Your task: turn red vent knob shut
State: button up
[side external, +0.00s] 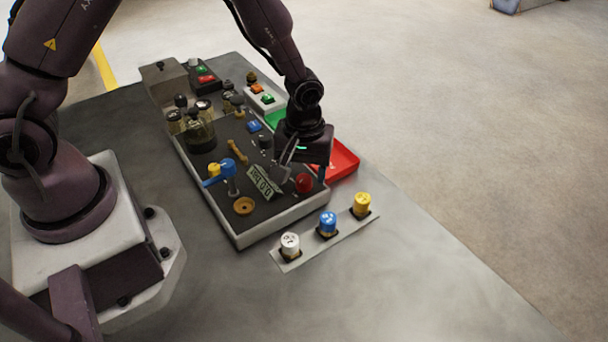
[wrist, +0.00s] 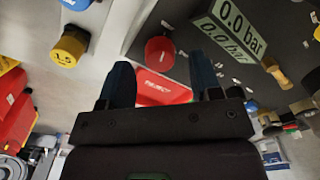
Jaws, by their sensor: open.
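The red vent knob (side external: 304,183) sits on the dark panel near its right edge, just below my gripper (side external: 301,170) in the side view. In the wrist view the round red knob (wrist: 160,53) shows between and just beyond the two blue-black fingertips of my gripper (wrist: 160,68). The fingers are spread apart with nothing held; a gap shows on each side of the knob. I cannot tell how high the fingertips are above the knob. A display block reading 0.0 bar (wrist: 240,22) stands beside the knob; the block (side external: 263,181) also shows in the side view.
A red reject tray (side external: 344,160) lies beside the panel. White, blue and yellow capped pieces sit on a strip (side external: 335,240) in front.

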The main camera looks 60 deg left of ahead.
jog(key=shift+f, duration=1.05)
jog(key=c, duration=0.9)
jog(key=shift+c, duration=0.2)
